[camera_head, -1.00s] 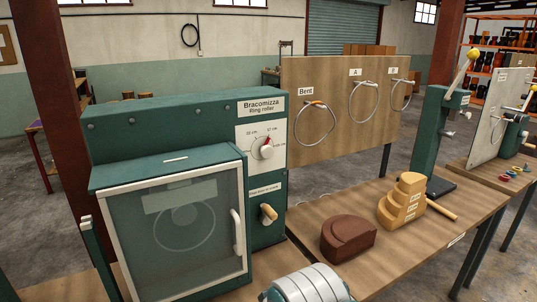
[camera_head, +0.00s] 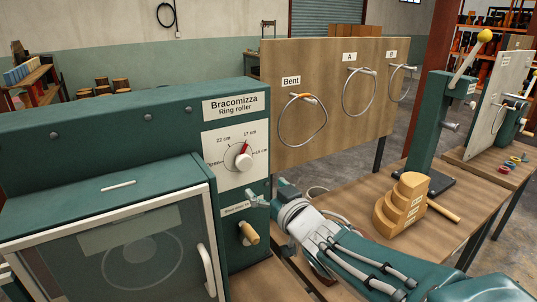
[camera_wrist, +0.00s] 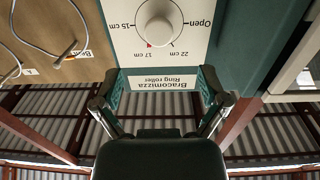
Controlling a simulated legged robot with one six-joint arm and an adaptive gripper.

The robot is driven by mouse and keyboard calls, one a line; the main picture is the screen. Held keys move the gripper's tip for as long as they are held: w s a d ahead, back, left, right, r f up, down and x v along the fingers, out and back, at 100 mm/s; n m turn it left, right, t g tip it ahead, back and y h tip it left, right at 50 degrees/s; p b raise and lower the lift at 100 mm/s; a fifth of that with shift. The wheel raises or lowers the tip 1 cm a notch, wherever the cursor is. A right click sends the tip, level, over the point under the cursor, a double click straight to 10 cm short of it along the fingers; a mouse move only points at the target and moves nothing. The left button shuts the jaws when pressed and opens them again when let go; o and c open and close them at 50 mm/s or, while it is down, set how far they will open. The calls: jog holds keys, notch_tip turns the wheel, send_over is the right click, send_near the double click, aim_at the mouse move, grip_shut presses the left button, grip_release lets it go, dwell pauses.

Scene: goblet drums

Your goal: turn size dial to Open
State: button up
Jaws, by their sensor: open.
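The size dial (camera_head: 241,160) is a round white knob with a red pointer, on the white plate of the green Bracomizza ring roller (camera_head: 95,135). Its pointer is at the 17 cm mark; Open is at the plate's left. In the wrist view the dial (camera_wrist: 158,22) appears upside down near the top edge, its red mark by 17 cm. My gripper (camera_head: 268,192) is open and empty, below and right of the dial, apart from it. In the wrist view its two fingers (camera_wrist: 160,82) are spread below the dial plate.
A wooden-handled lever (camera_head: 248,233) sticks out below the dial, close to my gripper. The roller's glass door (camera_head: 130,250) is shut. A wooden board (camera_head: 325,75) with hung rings stands behind. Stepped wooden blocks (camera_head: 402,205) stand on the table at right.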

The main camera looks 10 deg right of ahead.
aim_at(246, 166)
jog(key=x, duration=0.9)
jog(key=shift+w+r, duration=0.2)
jog(key=shift+w, duration=0.15)
jog(key=shift+w+a, duration=0.15)
jog(key=shift+w, duration=0.5)
jog(key=shift+a, duration=0.15)
jog(key=shift+a, duration=0.1)
jog(key=c, duration=1.1)
